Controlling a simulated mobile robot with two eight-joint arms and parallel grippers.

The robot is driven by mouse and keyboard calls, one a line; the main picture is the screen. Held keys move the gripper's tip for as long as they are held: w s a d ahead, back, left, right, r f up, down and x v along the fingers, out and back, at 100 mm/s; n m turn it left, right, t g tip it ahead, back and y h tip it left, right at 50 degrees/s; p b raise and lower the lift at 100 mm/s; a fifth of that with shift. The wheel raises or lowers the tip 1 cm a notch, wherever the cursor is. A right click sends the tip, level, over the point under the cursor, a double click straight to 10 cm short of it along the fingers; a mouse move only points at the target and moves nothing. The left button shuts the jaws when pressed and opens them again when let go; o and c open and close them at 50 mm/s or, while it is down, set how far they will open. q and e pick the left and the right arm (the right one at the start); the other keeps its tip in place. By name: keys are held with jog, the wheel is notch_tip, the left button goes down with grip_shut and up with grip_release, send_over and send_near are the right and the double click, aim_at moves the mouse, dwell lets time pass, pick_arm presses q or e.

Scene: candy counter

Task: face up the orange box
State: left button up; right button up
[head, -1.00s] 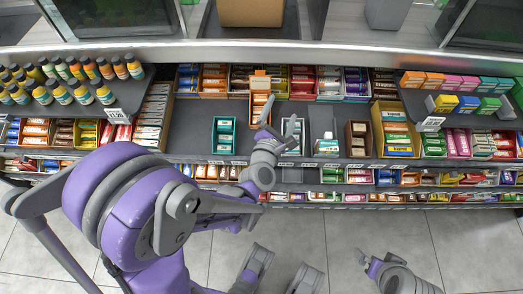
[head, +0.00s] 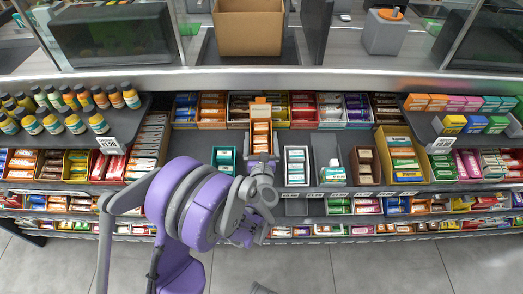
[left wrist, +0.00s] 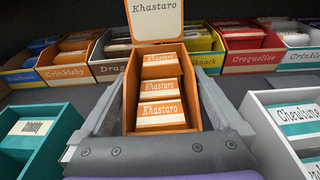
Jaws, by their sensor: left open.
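The orange box (head: 261,137) stands on the middle shelf, with a raised orange-edged sign at its back. My left gripper (head: 261,172) is at the front of the box. In the left wrist view its open grey fingers (left wrist: 160,105) lie along the left and right sides of the box. I cannot tell whether they touch it.
A teal box (head: 224,159) stands left of the orange box and a white box (head: 297,165) right of it. A row of boxes (left wrist: 245,48) stands behind. Dark bare shelf shows between them. Yellow bottles (head: 50,122) stand on a raised shelf at left.

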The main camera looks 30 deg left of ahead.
aim_at(261, 150)
pick_arm(q)
jog(key=shift+x, duration=1)
jog(key=c, duration=1.2)
jog(key=o, duration=1)
jog(key=c, duration=0.7)
jog(key=shift+s+d, duration=0.1)
jog(key=shift+f+b+v, duration=0.2)
jog(key=shift+b+v, duration=0.15)
jog(key=shift+v, duration=0.65)
jog(key=shift+f+b+v, duration=0.2)
jog(key=shift+b+v, duration=0.15)
jog(key=shift+v, duration=0.65)
jog(key=shift+f+b+v, duration=0.2)
jog(key=shift+b+v, duration=0.15)
jog(key=shift+v, duration=0.7)
